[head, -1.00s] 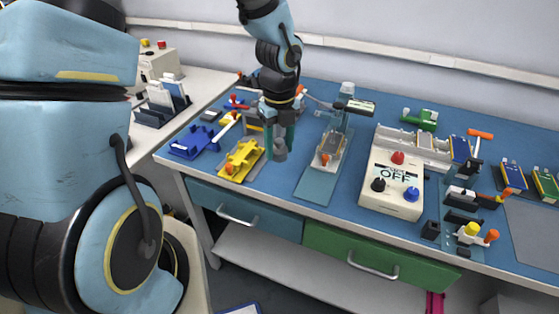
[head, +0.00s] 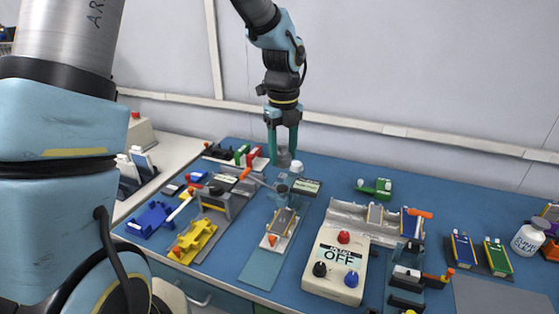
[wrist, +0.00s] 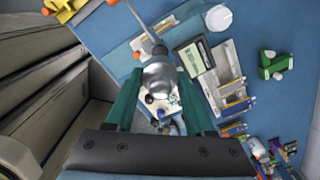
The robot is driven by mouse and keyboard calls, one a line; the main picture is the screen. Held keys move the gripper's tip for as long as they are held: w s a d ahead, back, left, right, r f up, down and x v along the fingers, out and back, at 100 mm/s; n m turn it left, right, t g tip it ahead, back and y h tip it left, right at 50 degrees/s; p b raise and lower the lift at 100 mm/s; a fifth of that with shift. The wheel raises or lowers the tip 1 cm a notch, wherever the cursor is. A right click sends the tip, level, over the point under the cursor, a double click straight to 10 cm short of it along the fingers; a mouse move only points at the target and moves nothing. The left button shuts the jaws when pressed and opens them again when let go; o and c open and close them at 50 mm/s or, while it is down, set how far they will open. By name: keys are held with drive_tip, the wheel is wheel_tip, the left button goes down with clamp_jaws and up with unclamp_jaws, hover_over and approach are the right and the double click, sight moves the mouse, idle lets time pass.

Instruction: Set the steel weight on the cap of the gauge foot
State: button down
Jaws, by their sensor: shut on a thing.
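The steel weight (head: 284,158), a grey cylinder, is between the fingertips of my gripper (head: 283,145), which is shut on it. In the wrist view the weight (wrist: 159,77) shows end-on between the green fingers. The gripper is raised over the back of the bench, beyond the gauge. The gauge display (head: 307,187) and a pale plate with a pouch cell (head: 282,222) stand nearer the front. A small pale upright part (head: 281,188) is beside the display; I cannot tell whether it is the foot's cap. The weight appears apart from everything below.
A white rounded piece (head: 296,167) is just right of the weight. The control box reading OFF (head: 337,262) stands right of the gauge. A grey trough (head: 360,220) and a green clamp (head: 376,188) lie further right. Yellow (head: 193,240) and blue (head: 152,218) fixtures are left.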

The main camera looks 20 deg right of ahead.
sight(283, 146)
drive_tip(key=shift+r, duration=0.15)
idle(0.3)
drive_tip(key=shift+f+b, duration=1.35)
drive_tip(key=shift+f, duration=1.65)
drive_tip(key=shift+p, duration=0.65)
drive_tip(key=shift+f+b, duration=0.3)
drive_tip(key=shift+f, duration=0.4)
drive_tip(key=shift+c, duration=1)
unclamp_jaws()
drive_tip(key=shift+r, duration=0.1)
wheel_tip(283, 146, up, 11)
drive_tip(key=shift+f+b, duration=0.2)
drive_tip(key=shift+b, duration=0.95)
